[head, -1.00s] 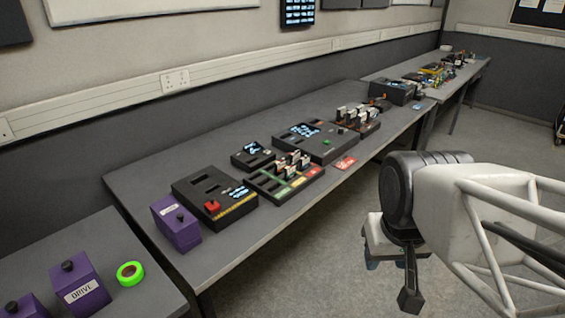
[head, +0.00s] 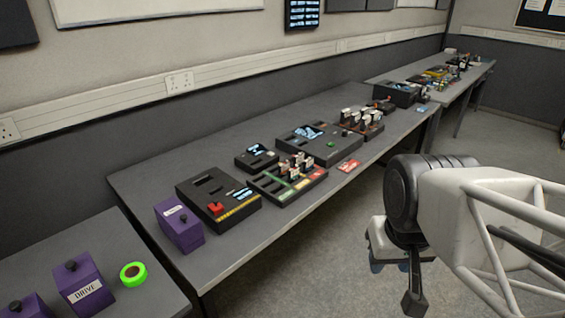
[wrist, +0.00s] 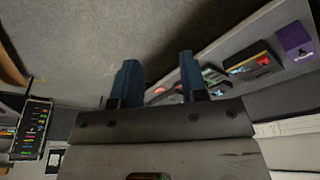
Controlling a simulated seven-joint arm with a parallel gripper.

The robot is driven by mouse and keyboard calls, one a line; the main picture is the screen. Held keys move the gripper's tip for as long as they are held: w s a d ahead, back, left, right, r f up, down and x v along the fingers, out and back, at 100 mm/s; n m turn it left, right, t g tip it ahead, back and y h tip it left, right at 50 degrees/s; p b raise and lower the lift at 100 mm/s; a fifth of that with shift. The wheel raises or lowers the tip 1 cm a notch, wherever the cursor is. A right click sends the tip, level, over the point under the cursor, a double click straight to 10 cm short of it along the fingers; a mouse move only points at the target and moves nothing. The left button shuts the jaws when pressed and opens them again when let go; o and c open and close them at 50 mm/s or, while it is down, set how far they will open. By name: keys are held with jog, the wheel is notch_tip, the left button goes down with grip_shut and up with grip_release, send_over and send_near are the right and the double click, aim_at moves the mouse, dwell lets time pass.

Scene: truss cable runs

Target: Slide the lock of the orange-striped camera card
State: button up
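I cannot pick out the orange-striped camera card or its lock; the cards are too small in the head view. Several small upright cards (head: 300,163) stand in a black rack (head: 268,188) with green and red areas on the near bench. More upright cards (head: 372,118) stand in a second rack farther along, with orange-red edging. My gripper's two blue fingers (wrist: 160,80) are apart, with nothing between them in the wrist view. In the head view my gripper hangs low in front of the bench, over the floor, well away from both racks.
On the bench (head: 220,265) are a black box with a red button (head: 216,209), a purple box (head: 180,226), a black console (head: 318,143) and a flat red card (head: 348,166). Green tape (head: 133,274) lies at lower left. Open floor lies in front.

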jog(key=shift+w+r, duration=0.1)
jog(key=shift+w, duration=0.05)
jog(key=c, duration=0.5)
jog(key=shift+w+r, duration=0.2)
jog(key=shift+w, duration=0.15)
grip_shut()
jog(key=w+a+r+n, duration=0.2)
jog(key=w, duration=1)
jog(key=w+a+r+n+g, duration=0.1)
jog(key=w, duration=1.1)
jog(key=w+a+r+n, duration=0.2)
jog(key=w, duration=1)
jog(key=w+a+f+n, duration=0.1)
jog(key=w+a+f, duration=0.2)
jog(key=w+f, duration=0.3)
jog(key=w+a+f+n+g, duration=0.1)
jog(key=w+a+f, duration=0.2)
jog(key=w+f, duration=0.4)
jog(key=w+a+f+n, duration=0.2)
jog(key=w+f, duration=0.4)
jog(key=w, duration=1.4)
jog(key=shift+w+a+f+g, duration=0.25)
jog(key=shift+a+f+g, duration=0.05)
jog(key=shift+a, duration=0.35)
